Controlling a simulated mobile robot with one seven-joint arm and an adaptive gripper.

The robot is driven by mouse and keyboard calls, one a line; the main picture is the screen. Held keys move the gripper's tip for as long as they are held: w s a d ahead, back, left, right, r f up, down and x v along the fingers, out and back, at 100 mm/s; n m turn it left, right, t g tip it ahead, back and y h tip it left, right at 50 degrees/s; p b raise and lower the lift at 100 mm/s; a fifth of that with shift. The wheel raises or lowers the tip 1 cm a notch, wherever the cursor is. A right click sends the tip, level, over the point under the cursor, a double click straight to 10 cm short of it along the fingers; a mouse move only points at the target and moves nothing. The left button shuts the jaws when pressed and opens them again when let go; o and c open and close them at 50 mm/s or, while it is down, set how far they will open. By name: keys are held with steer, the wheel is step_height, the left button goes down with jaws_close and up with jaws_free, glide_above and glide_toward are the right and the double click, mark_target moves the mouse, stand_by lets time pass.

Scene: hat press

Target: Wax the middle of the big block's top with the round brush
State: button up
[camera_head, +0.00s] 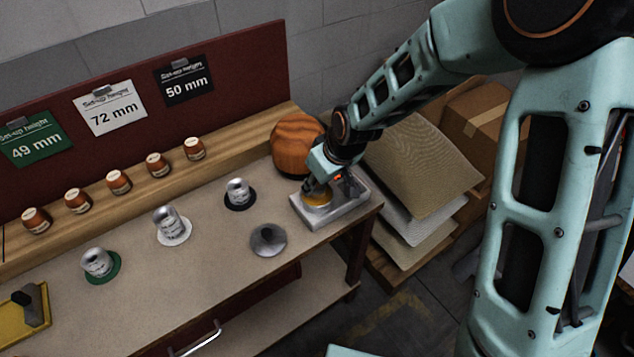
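The big block (296,133) is a rounded, brown striped wooden form at the back right of the bench. Its lower right side is partly hidden by my wrist. My gripper (317,190) points down just in front of it, over a grey tray (346,215) at the bench's right end. A round yellow thing (318,203) is right under my fingertips in that tray. I cannot tell whether it is the round brush or a wax pad, or whether my fingers hold it. No other round brush is clearly seen.
Silver weights (238,192) stand on black, white and green discs. Several small jars (157,165) line the back ledge. A yellow tray (38,318) is at lower left. Felt sheets (425,165) are stacked right of the bench.

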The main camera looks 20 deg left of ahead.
steer(key=shift+r+p, duration=1.95)
steer(key=shift+r, duration=1.05)
